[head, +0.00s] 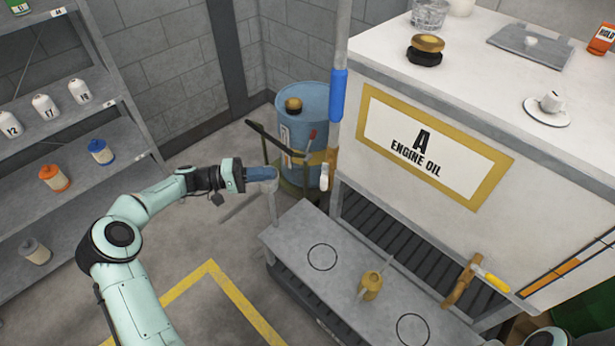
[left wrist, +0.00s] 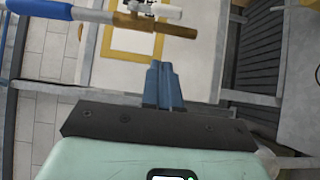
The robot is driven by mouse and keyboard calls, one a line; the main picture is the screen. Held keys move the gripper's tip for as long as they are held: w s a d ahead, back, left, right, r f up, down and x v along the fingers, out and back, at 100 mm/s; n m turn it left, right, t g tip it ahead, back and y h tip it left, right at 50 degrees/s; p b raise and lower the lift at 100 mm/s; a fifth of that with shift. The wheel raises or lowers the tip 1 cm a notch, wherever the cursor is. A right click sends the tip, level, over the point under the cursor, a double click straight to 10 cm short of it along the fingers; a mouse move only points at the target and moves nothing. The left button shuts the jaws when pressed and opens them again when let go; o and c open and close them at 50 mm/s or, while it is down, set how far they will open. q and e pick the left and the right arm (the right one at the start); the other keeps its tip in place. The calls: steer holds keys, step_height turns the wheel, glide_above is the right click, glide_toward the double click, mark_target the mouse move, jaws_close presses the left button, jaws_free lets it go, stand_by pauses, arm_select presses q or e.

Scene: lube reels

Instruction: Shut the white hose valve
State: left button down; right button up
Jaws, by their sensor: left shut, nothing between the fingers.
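The white hose valve has a white handle (head: 324,177) and a brass body (head: 331,157). It hangs below the blue sleeve (head: 338,95) of a grey hose, left of the engine oil cabinet. In the left wrist view, the brass nozzle (left wrist: 165,27), part of the white handle (left wrist: 165,10) and the blue sleeve (left wrist: 25,8) show along the top edge. My left gripper (head: 268,178) is left of the valve, apart from it. Its blue fingers (left wrist: 163,82) are shut and empty, pointing towards the valve's side. My right gripper is not in view.
A blue drum (head: 302,105) stands behind the valve. The grey bench (head: 300,222) below carries a small brass can (head: 371,284). A yellow-handled valve (head: 490,280) hangs at the right. A shelf (head: 125,125) with bottles stands left, with open floor between.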

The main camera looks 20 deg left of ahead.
mark_target(324, 177)
arm_select(q)
steer(key=w+d+p, duration=0.1)
steer(key=w+d, duration=0.2)
steer(key=d, duration=0.8)
steer(key=shift+w, duration=0.3)
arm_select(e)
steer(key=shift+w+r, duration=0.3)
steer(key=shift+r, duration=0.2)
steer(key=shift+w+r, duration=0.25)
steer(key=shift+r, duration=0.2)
arm_select(q)
steer(key=shift+d, duration=0.1)
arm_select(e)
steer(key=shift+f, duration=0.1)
